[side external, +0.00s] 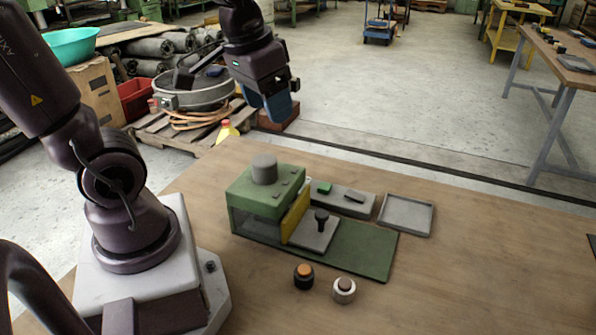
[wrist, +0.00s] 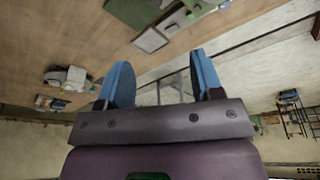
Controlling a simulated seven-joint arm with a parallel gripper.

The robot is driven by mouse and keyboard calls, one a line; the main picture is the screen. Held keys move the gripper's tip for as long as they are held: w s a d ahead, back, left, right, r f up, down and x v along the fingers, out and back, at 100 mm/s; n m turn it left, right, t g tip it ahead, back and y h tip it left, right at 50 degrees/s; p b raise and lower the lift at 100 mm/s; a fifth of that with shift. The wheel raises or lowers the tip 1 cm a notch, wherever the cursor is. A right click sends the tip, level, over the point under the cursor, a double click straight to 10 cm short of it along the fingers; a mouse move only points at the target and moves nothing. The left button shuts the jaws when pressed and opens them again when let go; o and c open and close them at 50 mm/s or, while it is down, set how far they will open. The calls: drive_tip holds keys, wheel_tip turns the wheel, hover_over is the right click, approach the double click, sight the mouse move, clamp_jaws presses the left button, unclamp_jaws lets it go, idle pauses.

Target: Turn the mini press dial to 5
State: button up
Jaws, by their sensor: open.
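The green mini press (side external: 265,205) stands on the wooden table, left of the middle in the side view. A grey round knob (side external: 264,169), which looks like the dial, sits on its top; no numbers or pointer can be read. A yellow plate (side external: 296,213) is on its right side, beside a grey plate with a black-knobbed post (side external: 321,222). My gripper (side external: 279,112) is high above and behind the press, apart from it. In the wrist view my gripper (wrist: 160,60) shows two blue fingers spread wide with nothing between them.
A green base plate (side external: 363,250) extends right from the press. A grey block with a green button (side external: 344,199) and a shallow grey tray (side external: 405,215) lie behind it. Two small round knobs, orange-topped (side external: 304,276) and white (side external: 344,290), stand in front. The table's right side is mostly clear.

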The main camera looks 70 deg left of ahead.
drive_tip(key=shift+w+a+f+n+g+h, duration=0.7)
drive_tip(key=shift+w+a+f+n, duration=1.65)
drive_tip(key=shift+a, duration=1.8)
drive_tip(key=shift+w+a+f+n+g+h, duration=0.3)
drive_tip(key=shift+w+a+f+n+h, duration=1.05)
drive_tip(key=shift+a+f+n, duration=1.9)
drive_tip(key=shift+w+a+f+n+g+h, duration=0.55)
drive_tip(key=shift+w+a+f+n, duration=2.05)
drive_tip(key=shift+a, duration=2.5)
drive_tip(key=shift+m, duration=0.6)
drive_tip(key=x, duration=1.2)
drive_tip(key=shift+s+f, duration=0.35)
drive_tip(key=shift+f, duration=0.1)
drive_tip(key=c, duration=0.9)
drive_tip(key=shift+a, duration=0.1)
